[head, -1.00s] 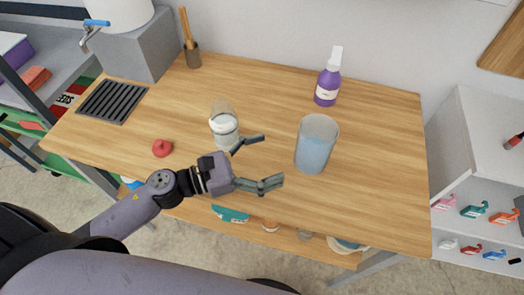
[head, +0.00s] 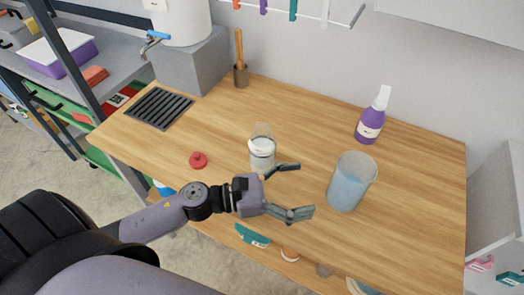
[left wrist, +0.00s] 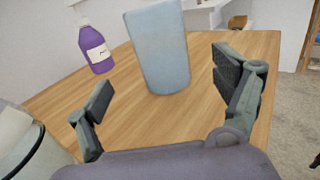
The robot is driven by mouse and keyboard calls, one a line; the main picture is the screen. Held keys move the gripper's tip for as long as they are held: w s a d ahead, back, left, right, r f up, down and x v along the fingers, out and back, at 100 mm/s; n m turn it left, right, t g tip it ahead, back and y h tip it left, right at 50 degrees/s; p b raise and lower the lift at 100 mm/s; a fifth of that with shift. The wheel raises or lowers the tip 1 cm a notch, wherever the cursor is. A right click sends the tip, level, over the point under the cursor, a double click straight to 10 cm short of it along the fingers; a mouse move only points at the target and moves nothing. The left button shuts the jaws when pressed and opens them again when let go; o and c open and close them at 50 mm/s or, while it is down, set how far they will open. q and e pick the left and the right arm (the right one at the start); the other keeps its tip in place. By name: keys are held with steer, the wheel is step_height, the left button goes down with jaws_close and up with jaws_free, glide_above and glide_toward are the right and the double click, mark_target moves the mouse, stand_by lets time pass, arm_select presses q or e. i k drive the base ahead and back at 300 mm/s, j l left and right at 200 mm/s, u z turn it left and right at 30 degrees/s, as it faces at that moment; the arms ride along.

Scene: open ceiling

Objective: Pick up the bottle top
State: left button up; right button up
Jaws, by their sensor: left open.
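A small red knob-shaped piece (head: 198,160), which looks like the bottle top, lies on the wooden table (head: 300,110) near its front left edge. My left gripper (head: 303,190) is open and empty over the table's front part, right of the red piece, with its fingers pointing right. In the left wrist view the beaker (left wrist: 160,50) stands ahead, beyond the open fingers. The red piece is not in that view. My right gripper is not in view.
A purple spray bottle (head: 371,118) stands at the back right; it also shows in the left wrist view (left wrist: 95,50). A pestle in a cup (head: 240,70), a dark grille (head: 160,109) and a grey block (head: 193,65) are at the back left. The table's middle is clear.

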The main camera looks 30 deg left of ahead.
mark_target(198, 160)
steer(key=u, duration=1.45)
